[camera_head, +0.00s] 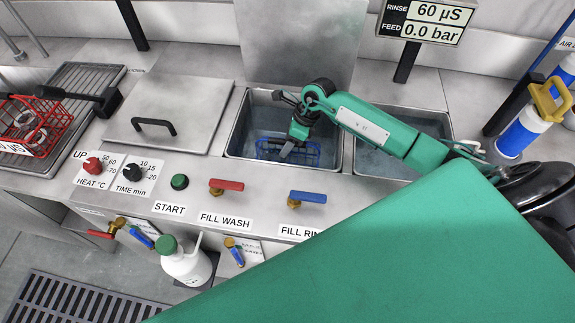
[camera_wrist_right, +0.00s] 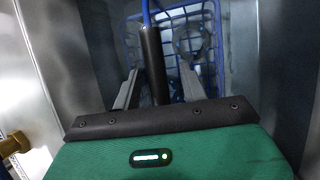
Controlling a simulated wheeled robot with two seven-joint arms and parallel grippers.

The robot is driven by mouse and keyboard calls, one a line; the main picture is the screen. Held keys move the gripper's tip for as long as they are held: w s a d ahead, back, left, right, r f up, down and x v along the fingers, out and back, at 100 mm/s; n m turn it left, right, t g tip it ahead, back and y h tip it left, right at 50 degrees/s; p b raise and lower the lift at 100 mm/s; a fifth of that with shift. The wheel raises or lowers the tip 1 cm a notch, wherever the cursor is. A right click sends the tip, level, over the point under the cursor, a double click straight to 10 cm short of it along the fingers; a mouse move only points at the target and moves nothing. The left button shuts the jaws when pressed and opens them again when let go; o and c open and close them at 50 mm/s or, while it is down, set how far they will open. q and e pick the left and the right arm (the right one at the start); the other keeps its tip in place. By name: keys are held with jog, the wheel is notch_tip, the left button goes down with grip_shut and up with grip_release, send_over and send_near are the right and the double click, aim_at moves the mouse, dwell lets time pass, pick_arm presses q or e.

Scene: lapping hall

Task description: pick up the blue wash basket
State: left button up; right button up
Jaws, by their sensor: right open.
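The blue wash basket (camera_head: 308,157) sits low in the left basin (camera_head: 236,140), partly hidden by my right arm. In the right wrist view its blue wire mesh (camera_wrist_right: 232,35) and upright handle with a black grip (camera_wrist_right: 152,60) show. My right gripper (camera_head: 291,146) reaches down into the basin over the basket. In the wrist view the right gripper (camera_wrist_right: 159,72) is open, with one finger on each side of the black grip. Whether either finger touches it I cannot tell. My left gripper is not in view.
A second basin (camera_head: 375,163) lies to the right, partly behind my arm. A red basket (camera_head: 55,120) stands on the drain rack at left. A steel lid (camera_head: 185,95) lies left of the basin. Red (camera_head: 227,185) and blue (camera_head: 308,197) levers line the front panel.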

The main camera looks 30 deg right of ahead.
grip_shut()
jog(key=shift+r, duration=0.15)
